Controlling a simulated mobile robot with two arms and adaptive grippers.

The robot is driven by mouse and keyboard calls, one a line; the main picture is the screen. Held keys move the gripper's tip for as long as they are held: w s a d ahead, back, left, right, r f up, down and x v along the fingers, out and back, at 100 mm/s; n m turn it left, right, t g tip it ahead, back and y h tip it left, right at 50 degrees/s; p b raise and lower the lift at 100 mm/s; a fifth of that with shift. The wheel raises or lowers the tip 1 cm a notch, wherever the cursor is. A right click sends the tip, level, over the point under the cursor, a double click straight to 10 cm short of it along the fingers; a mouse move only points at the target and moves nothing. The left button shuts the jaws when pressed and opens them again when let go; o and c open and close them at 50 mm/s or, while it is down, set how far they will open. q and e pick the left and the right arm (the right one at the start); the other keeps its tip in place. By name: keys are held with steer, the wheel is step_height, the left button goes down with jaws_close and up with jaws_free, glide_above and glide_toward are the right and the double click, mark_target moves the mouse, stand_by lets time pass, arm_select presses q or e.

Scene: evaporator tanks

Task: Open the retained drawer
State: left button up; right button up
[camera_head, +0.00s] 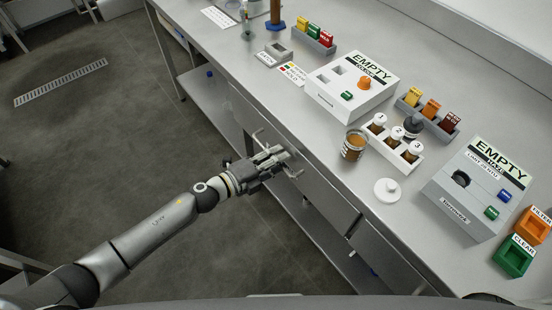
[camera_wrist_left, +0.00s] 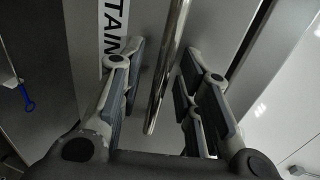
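The drawer (camera_head: 325,200) is in the front of the steel bench and looks shut. Its label in the left wrist view shows only the letters "TAIN" (camera_wrist_left: 115,30); the rest is cut off. A shiny bar handle (camera_wrist_left: 166,70) stands out from the drawer front. My left gripper (camera_head: 284,157) is at the handle, whose bent ends show on both sides of it. In the left wrist view my left gripper (camera_wrist_left: 163,85) is open, with the bar between its fingers and gaps on both sides. My right gripper is not in view.
On the bench top stand a white "EMPTY" box (camera_head: 345,95), a brown jar (camera_head: 354,146), a white rack of bottles (camera_head: 395,143), a white lid (camera_head: 387,190) and a grey "EMPTY" box (camera_head: 480,185). A lower shelf (camera_head: 315,235) runs below the drawers. The floor before the bench is clear.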

arm_select(q)
jaws_close()
steer(key=shift+a, duration=0.1)
stand_by(0.3)
